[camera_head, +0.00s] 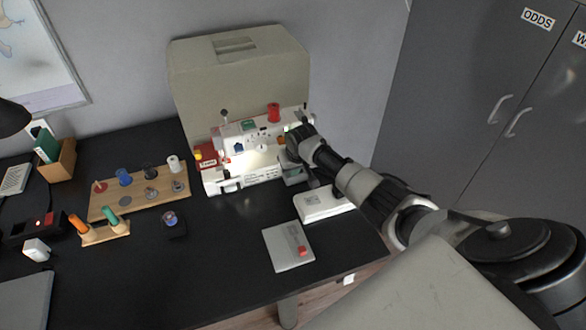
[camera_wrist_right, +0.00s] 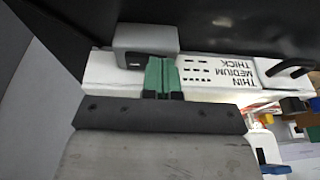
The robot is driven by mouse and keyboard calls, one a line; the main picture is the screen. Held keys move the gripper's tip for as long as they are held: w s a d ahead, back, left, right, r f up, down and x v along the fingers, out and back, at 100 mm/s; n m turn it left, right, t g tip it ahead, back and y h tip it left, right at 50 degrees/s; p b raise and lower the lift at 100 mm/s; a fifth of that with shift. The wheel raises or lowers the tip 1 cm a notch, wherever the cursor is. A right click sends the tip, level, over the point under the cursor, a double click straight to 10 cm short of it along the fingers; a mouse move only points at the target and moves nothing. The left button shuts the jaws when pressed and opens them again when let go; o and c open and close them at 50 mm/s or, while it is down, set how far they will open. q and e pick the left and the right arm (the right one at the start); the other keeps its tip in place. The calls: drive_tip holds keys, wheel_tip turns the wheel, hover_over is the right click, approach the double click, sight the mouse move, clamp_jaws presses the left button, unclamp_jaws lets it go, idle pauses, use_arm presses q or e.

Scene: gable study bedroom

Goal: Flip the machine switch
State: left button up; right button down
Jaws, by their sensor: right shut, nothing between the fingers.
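A white sewing machine (camera_head: 245,168) stands on the black table, its work area lit. My right gripper (camera_head: 295,137) is at the machine's right end and covers part of it. In the right wrist view, the green fingertips of my right gripper (camera_wrist_right: 162,77) are together and empty, right by a grey block (camera_wrist_right: 146,42) on the machine's white body (camera_wrist_right: 205,72). I cannot tell whether they touch. Beside them is printed THIN, MEDIUM, THICK. I cannot make out a switch for certain. My left gripper is not in view.
A beige case (camera_head: 240,75) stands behind the machine. A white pedal-like block (camera_head: 318,204) and a grey plate with a red knob (camera_head: 288,250) lie in front. A wooden spool board (camera_head: 140,200) is at left. Grey cabinets (camera_head: 480,110) stand at right.

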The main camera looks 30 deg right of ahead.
drive_tip(key=shift+f, duration=0.15)
drive_tip(key=shift+a+f, duration=0.1)
drive_tip(key=shift+f, duration=0.15)
idle(0.3)
drive_tip(key=shift+s+d+r+p, duration=0.1)
drive_tip(key=shift+d+r+p, duration=0.1)
drive_tip(key=shift+d, duration=0.2)
drive_tip(key=shift+s+d+r+p, duration=0.1)
drive_tip(key=shift+d+r+p, duration=0.1)
drive_tip(key=shift+d, duration=0.15)
drive_tip(key=shift+f, duration=0.1)
